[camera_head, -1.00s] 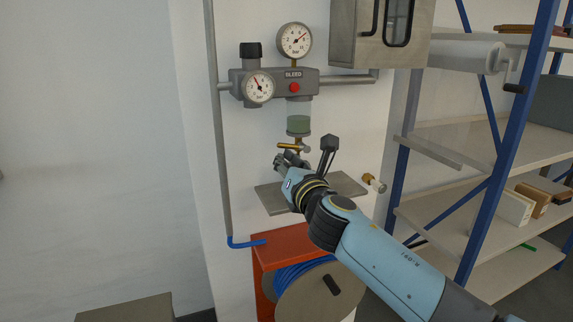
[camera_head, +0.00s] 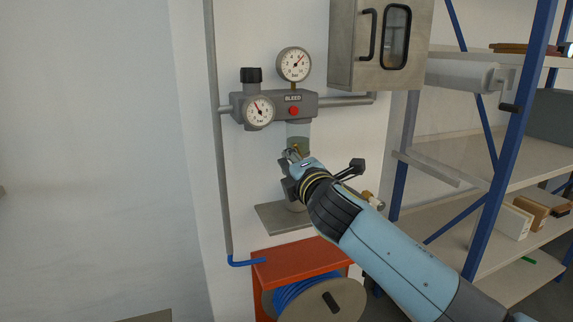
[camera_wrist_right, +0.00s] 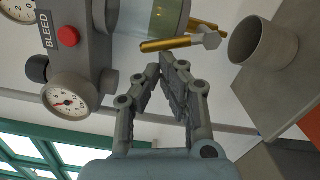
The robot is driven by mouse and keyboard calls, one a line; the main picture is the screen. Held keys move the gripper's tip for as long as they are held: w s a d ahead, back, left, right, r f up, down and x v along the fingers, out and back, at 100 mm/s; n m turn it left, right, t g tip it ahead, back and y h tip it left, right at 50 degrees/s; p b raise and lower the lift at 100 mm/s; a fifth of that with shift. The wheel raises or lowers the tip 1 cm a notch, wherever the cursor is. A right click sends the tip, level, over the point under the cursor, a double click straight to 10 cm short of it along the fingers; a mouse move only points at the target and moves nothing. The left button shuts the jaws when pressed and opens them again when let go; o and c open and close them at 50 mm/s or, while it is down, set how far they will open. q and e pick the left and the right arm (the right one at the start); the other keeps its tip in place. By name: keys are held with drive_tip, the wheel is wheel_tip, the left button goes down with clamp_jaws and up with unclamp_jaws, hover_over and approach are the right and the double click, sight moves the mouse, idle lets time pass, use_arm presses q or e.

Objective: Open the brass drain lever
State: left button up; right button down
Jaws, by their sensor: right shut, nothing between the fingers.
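The brass drain lever (camera_wrist_right: 166,44) shows in the right wrist view as a gold bar under the clear filter bowl (camera_wrist_right: 166,17), which holds greenish liquid. A grey valve end (camera_wrist_right: 211,38) sits beside it. In the head view my gripper and wrist hide most of the lever, and the bowl (camera_head: 298,132) shows above them. My right gripper (camera_head: 289,155) is at the height of the bowl's underside. Its fingertips (camera_wrist_right: 172,62) are closed together and empty, close to the lever; I cannot tell whether they touch it. My left gripper is out of view.
The grey regulator block (camera_head: 290,105) with gauges and a red button (camera_head: 293,111) is above. A metal cabinet (camera_head: 345,45) hangs upper right. An orange reel stand (camera_head: 290,250) is below.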

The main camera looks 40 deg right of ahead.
drive_tip(key=shift+s+d+r+m, duration=0.15)
drive_tip(key=shift+d+r+m, duration=0.4)
drive_tip(key=shift+m, duration=0.55)
drive_tip(key=shift+d+p, duration=0.15)
drive_tip(key=shift+p, duration=0.15)
